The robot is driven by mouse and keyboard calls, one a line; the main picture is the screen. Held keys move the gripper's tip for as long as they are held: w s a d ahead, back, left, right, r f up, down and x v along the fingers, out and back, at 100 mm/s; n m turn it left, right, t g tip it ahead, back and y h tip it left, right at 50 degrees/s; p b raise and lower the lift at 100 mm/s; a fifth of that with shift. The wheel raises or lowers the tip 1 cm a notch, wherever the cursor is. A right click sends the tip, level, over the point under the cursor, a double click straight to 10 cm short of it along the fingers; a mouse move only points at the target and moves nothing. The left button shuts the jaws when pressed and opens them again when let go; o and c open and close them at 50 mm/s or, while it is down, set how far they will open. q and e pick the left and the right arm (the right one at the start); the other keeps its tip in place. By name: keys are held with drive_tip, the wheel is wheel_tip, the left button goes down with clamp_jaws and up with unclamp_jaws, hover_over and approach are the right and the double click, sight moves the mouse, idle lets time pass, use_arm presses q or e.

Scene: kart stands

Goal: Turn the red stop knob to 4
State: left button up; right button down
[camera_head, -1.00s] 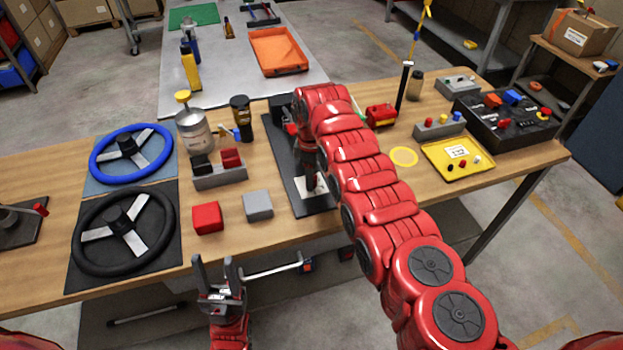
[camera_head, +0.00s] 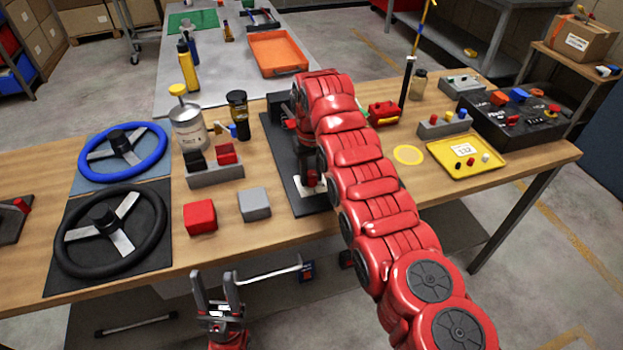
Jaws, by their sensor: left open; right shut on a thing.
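A long black base plate (camera_head: 276,158) lies on the wooden bench, with a dark block (camera_head: 279,107) at its back end and a white plate (camera_head: 317,197) near its front. My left gripper (camera_head: 217,290) is open and empty, in front of the bench's front edge.
A red block (camera_head: 200,217) and a grey block (camera_head: 253,204) stand left of the base plate. Two steering wheels, blue (camera_head: 122,151) and black (camera_head: 110,230), lie further left. A yellow tray (camera_head: 466,157) and a black control box (camera_head: 515,118) are at right.

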sight(311, 174)
drive_tip(key=m+b, duration=0.2)
drive_tip(key=m, duration=0.3)
drive_tip(key=shift+r+m+b, duration=0.1)
drive_tip(key=shift+m+b, duration=0.55)
drive_tip(key=shift+m, duration=1.75)
drive_tip(key=shift+w, duration=0.1)
drive_tip(key=shift+c, duration=2.4)
unclamp_jaws()
drive_tip(key=shift+r, duration=0.55)
wheel_tip(311, 174, up, 16)
drive_tip(key=p, duration=1.5)
